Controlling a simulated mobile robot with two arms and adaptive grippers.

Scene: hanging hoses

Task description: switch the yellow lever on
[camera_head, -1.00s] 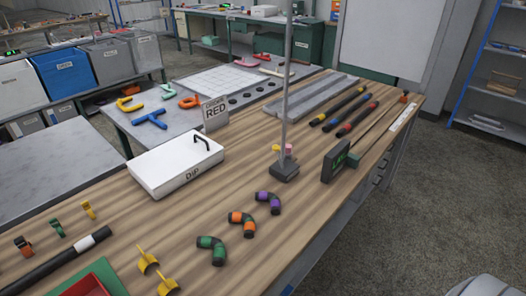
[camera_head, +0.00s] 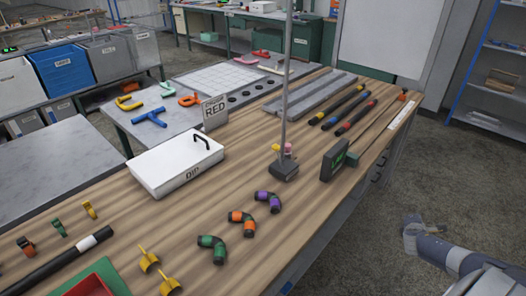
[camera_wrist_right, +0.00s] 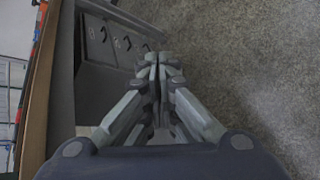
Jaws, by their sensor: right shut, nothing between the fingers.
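Several small yellow parts show in the head view, and I cannot tell for sure which is the lever. Two yellow pieces with upright stems, one (camera_head: 148,260) and another (camera_head: 169,286), stand at the lower left of the wooden table. A small yellow knob (camera_head: 276,148) sits by a pink one at the foot of the metal pole. My right gripper (camera_wrist_right: 158,62) is shut and empty in the right wrist view, over the floor beside the table's drawers. My right arm (camera_head: 455,258) shows at the lower right of the head view, apart from the table. My left gripper is out of view.
The wooden table (camera_head: 330,200) holds a white DIP box (camera_head: 175,162), a metal pole (camera_head: 285,110), a dark display (camera_head: 335,160), a RED sign (camera_head: 215,112) and several coloured elbows (camera_head: 241,223). Grey drawers (camera_wrist_right: 100,50) line its side. The floor to the right is clear.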

